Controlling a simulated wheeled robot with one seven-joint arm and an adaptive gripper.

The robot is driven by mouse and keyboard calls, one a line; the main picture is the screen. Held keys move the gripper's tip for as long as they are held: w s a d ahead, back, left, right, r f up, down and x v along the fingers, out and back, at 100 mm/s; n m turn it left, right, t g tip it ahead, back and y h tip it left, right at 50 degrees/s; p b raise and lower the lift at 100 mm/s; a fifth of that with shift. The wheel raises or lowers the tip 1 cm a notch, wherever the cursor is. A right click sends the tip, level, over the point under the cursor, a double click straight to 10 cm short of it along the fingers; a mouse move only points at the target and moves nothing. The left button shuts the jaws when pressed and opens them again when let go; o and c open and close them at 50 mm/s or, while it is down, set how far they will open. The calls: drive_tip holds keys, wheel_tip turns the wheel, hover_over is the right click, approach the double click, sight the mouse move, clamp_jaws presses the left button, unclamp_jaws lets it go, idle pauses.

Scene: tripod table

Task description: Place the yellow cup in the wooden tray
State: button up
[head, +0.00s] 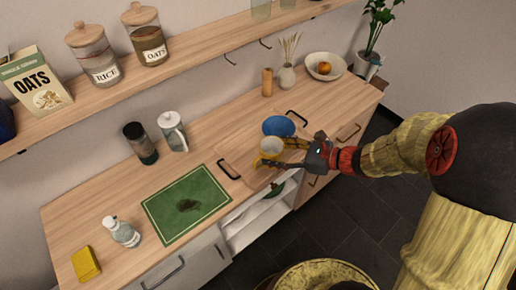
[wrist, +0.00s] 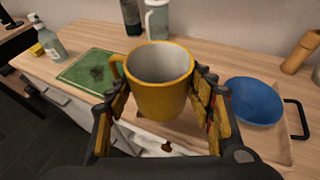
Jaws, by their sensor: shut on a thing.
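The yellow cup (wrist: 160,90), white inside, is upright between the fingers of my gripper (wrist: 163,105) in the wrist view. My gripper (head: 282,158) is shut on the cup. The cup (head: 270,148) also shows in the head view, over the wooden tray. The wooden tray (wrist: 282,145) has black handles and lies on the counter. Its near part is hidden by my gripper. I cannot tell whether the cup touches the tray's floor. A blue bowl-like object (head: 278,126) sits in the tray, to the right of the cup in the wrist view.
A green mat (head: 187,205) with a dark patch lies left of the tray. A white jug (head: 172,132), dark jar (head: 140,143), spray bottle (head: 122,232) and yellow sponge (head: 86,264) stand on the counter. A wooden shelf (head: 190,57) with jars runs above.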

drive_tip(key=w+a+f+b, duration=0.1)
drive_tip(key=w+a+f, duration=0.1)
drive_tip(key=w, duration=0.1)
drive_tip(key=w+a+f+b, duration=0.1)
drive_tip(key=w+a+f, duration=0.1)
drive_tip(key=w+f, duration=0.1)
drive_tip(key=w+a+f+b, duration=0.2)
drive_tip(key=w+f, duration=0.1)
drive_tip(key=shift+w+a+f, duration=0.25)
drive_tip(key=shift+w, duration=0.15)
drive_tip(key=shift+w+a+f+b, duration=0.15)
drive_tip(key=shift+f+b, duration=0.35)
drive_tip(key=shift+f, duration=0.5)
drive_tip(key=shift+w+a+f+b, duration=0.1)
drive_tip(key=shift+w+f+b, duration=0.1)
drive_tip(key=shift+f+b, duration=0.55)
drive_tip(key=shift+f, duration=0.25)
drive_tip(key=shift+f, duration=0.15)
drive_tip(key=o, duration=1.4)
drive_tip(key=shift+c, duration=0.2)
